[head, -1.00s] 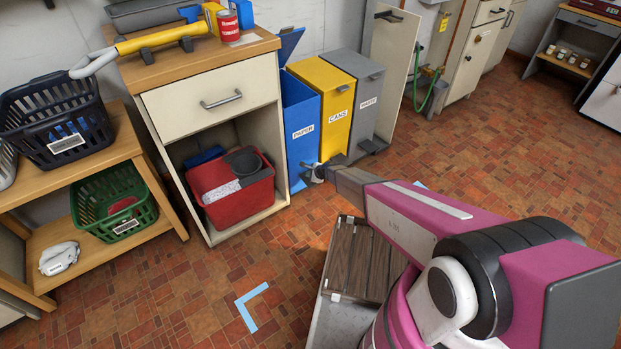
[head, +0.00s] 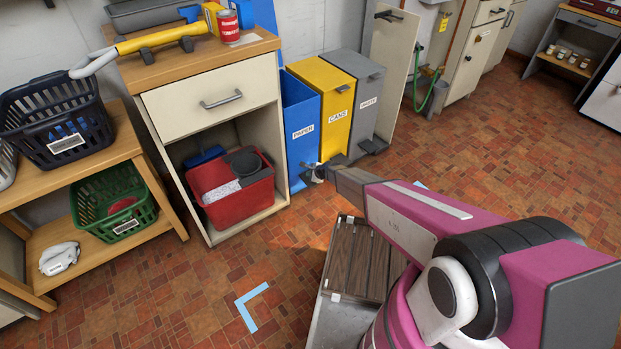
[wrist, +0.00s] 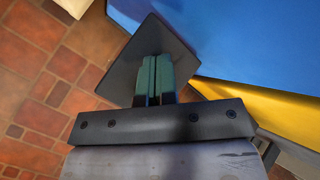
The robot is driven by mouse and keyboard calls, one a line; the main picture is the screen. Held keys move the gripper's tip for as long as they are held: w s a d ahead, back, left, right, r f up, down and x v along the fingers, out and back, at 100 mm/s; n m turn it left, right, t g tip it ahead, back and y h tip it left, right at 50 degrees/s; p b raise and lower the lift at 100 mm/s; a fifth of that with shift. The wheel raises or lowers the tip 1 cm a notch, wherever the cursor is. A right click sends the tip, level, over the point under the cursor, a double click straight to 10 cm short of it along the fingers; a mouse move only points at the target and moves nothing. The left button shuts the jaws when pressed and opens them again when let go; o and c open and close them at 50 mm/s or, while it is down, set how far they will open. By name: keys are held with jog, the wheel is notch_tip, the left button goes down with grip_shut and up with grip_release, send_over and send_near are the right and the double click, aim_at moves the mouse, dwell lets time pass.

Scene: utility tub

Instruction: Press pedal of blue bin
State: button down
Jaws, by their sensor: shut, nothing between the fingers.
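The blue bin (head: 300,125), labelled PAPER, stands beside the cabinet. Its blue lid (head: 266,16) stands raised at the back, and the top of the bin is open. In the wrist view the bin's blue wall (wrist: 240,40) fills the upper right. The dark square pedal (wrist: 127,68) lies under my fingertips there. My gripper (wrist: 154,62) is shut and empty, with its fingers over the pedal and apparently touching it. In the head view my gripper (head: 318,171) is low at the bin's front, and the pedal is mostly hidden there.
The yellow CANS bin (head: 335,110) and the grey WASTE bin (head: 369,100) stand close on the right. The cabinet (head: 213,110) with a red tub (head: 238,204) on its bottom shelf is on the left. The tiled floor in front is clear.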

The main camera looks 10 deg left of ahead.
jog(key=shift+r, duration=1)
jog(key=shift+r, duration=2.5)
